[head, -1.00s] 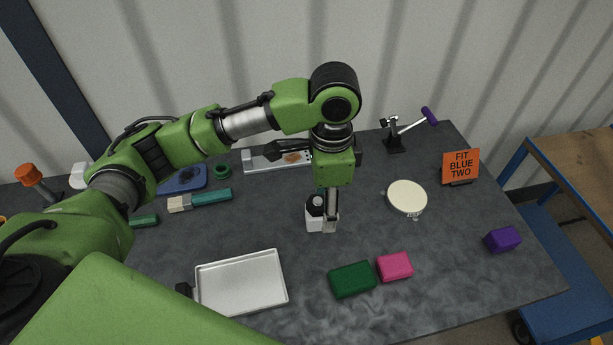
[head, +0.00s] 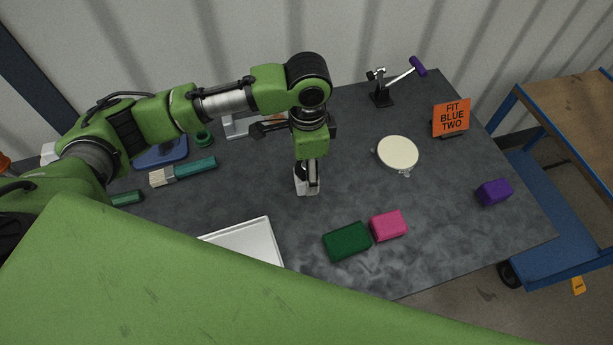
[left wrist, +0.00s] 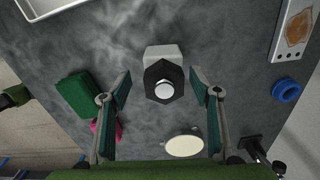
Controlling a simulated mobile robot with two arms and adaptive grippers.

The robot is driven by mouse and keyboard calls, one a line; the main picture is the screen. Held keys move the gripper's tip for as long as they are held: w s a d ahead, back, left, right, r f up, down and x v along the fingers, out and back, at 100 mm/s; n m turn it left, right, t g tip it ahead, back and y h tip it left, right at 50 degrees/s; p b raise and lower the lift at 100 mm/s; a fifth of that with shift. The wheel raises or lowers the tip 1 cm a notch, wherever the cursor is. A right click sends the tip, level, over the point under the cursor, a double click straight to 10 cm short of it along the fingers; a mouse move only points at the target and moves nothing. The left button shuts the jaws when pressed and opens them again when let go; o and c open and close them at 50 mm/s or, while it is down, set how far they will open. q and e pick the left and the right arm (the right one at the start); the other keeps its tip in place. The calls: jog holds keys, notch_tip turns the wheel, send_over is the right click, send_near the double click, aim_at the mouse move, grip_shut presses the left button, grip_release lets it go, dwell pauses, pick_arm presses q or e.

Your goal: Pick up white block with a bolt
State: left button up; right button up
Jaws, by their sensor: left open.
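The white block (head: 301,188) stands on the dark table in the head view, right below my left gripper (head: 311,181). The gripper hides most of its top there. In the left wrist view the white block (left wrist: 163,52) shows with a black hexagonal bolt (left wrist: 162,82) that has a pale round centre. My left gripper (left wrist: 161,90) is open, pointing down, with one finger on each side of the bolt and a visible gap to both. Nothing is held.
A green block (head: 347,242) and a pink block (head: 388,226) lie nearby. A white disc (head: 398,153), a purple block (head: 494,192) and an orange sign (head: 451,118) stand to the right. A white tray (head: 262,234) is partly hidden by my green arm part.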

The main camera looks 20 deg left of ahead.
pick_arm(q)
jog(key=f, duration=0.4)
jog(key=shift+w+a+f, duration=0.2)
jog(key=shift+a+f, duration=0.05)
jog(key=shift+r, duration=0.1)
jog(key=c, duration=1.5)
